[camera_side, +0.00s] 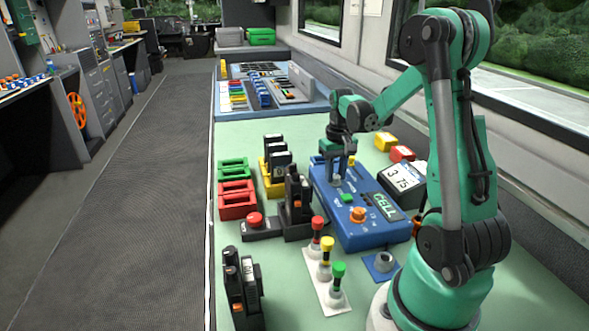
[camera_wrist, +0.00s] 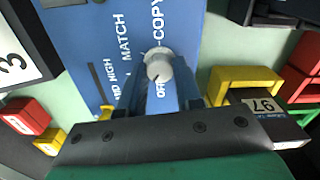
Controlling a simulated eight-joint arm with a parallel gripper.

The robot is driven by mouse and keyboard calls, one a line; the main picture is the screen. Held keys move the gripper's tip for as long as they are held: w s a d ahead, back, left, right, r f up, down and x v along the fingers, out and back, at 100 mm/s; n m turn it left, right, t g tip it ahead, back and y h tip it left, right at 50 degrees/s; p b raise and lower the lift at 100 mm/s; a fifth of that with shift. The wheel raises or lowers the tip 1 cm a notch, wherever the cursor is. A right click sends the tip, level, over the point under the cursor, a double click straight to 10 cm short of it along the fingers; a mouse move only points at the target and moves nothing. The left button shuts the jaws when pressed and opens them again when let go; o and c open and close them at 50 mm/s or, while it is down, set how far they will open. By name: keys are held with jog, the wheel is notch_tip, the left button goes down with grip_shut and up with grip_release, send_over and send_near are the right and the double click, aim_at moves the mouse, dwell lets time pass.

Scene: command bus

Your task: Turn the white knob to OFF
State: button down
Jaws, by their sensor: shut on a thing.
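The blue panel box (camera_side: 372,235) lies on the pale green bench top with an orange knob (camera_side: 357,214) and a lit display reading CELL. My gripper (camera_side: 337,178) points down at the far left part of this box. In the wrist view the round white knob (camera_wrist: 158,66) sits between my two blue fingers (camera_wrist: 158,90), which are shut on it. A small dark mark shows on the knob's lower edge. Lettering that looks like OFF is just below the knob, partly hidden, and COPY is above it. I cannot tell the exact setting.
Black radios in a stand (camera_side: 297,205), a red button box (camera_side: 256,221) and green and red racks (camera_side: 235,190) stand left of the box. Capped red, yellow and green plungers (camera_side: 327,258) stand in front. A 3 75 display (camera_side: 402,180) is at right.

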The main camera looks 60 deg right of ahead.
aim_at(335, 176)
jog(key=n, duration=0.3)
jog(key=shift+n, duration=2.1)
jog(key=c, duration=0.6)
grip_release()
jog(key=shift+r, duration=0.1)
jog(key=shift+r, duration=2.7)
jog(key=shift+a, duration=0.1)
